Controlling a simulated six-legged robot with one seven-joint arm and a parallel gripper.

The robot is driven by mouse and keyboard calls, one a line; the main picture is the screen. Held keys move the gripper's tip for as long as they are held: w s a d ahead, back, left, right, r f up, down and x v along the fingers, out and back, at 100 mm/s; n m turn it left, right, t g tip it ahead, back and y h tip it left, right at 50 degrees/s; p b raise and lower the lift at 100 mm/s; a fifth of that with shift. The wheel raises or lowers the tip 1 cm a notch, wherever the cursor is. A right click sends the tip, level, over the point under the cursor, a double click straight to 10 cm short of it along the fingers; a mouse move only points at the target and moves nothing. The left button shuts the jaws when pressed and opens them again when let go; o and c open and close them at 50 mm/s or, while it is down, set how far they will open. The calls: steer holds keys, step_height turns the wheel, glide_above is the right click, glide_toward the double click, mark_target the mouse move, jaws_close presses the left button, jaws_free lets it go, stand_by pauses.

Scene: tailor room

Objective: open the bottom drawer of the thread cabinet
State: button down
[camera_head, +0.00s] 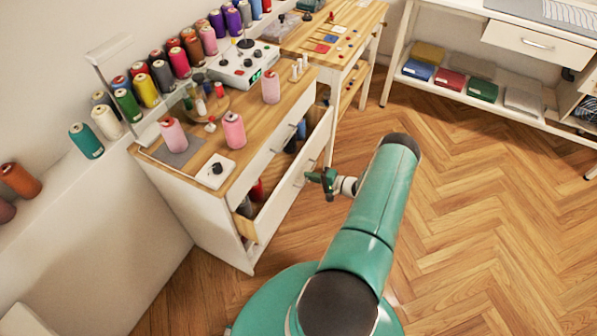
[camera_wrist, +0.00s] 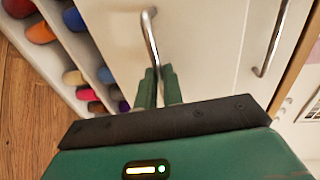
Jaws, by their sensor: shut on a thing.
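The thread cabinet (camera_head: 235,165) is white with a wooden top. Its lower drawer (camera_head: 285,200) is pulled out, with thread spools visible in the gap behind its white front. My gripper (camera_head: 318,178) is at the front of this drawer. In the wrist view my gripper (camera_wrist: 158,80) is shut on a curved metal handle (camera_wrist: 150,30), whose far end shows beyond the fingers. The upper drawer looks closed, and its handle (camera_wrist: 268,45) is to the right in the wrist view. The part of the handle between the fingers is hidden.
Spools (camera_head: 233,130), a white control box (camera_head: 243,65) and a thread stand (camera_head: 110,50) are on the cabinet top. A wooden table (camera_head: 330,30) adjoins it behind. A white shelf unit (camera_head: 470,100) is at the back right. The wood floor (camera_head: 480,220) to the right is clear.

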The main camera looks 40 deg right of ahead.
steer(key=f+v, duration=0.3)
steer(key=v, duration=1.1)
steer(key=shift+s, duration=0.65)
steer(key=shift+d, duration=0.15)
steer(key=c, duration=1.5)
jaws_free()
steer(key=shift+c, duration=0.2)
steer(key=v, duration=1.3)
steer(key=shift+s, duration=0.35)
